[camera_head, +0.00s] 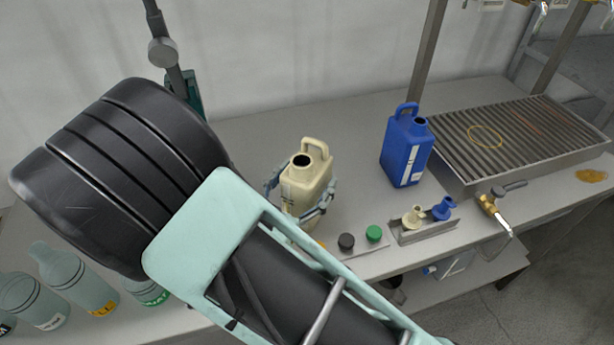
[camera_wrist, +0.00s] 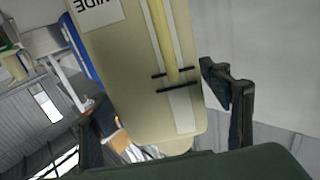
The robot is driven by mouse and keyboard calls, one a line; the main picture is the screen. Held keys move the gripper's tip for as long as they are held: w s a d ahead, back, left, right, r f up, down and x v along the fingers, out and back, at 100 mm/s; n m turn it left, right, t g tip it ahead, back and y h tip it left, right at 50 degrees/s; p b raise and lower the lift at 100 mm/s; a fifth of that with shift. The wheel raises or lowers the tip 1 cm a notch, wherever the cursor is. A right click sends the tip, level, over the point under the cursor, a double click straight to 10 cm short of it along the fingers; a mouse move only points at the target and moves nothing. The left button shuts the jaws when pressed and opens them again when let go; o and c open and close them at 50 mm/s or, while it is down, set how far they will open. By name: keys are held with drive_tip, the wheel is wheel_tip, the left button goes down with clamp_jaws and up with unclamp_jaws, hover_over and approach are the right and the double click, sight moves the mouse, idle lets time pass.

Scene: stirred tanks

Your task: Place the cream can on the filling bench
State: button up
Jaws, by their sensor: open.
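The cream can (camera_head: 312,180), with a handle and an open dark mouth, looks upright over the filling bench (camera_head: 345,125). My arm hides its base, so I cannot tell whether it touches the bench top. My gripper (camera_head: 298,198) is open, with its fingers on either side of the can's body. In the wrist view the can (camera_wrist: 130,70) fills the middle, with a pale strip and part of an upside-down label. My gripper's fingers (camera_wrist: 160,105) show left and right of it, the right one with a visible gap.
A blue can (camera_head: 407,150) stands right of the cream can, before a slatted metal tray (camera_head: 520,135) with a brass tap (camera_head: 490,203). Black (camera_head: 346,241) and green (camera_head: 374,233) caps and a small rack (camera_head: 425,233) line the front edge. Several bottles (camera_head: 62,270) stand at left.

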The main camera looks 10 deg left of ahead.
drive_tip(key=v, duration=1.1)
drive_tip(key=shift+s+a+b, duration=0.15)
drive_tip(key=shift+s+b, duration=0.1)
drive_tip(key=shift+b, duration=0.2)
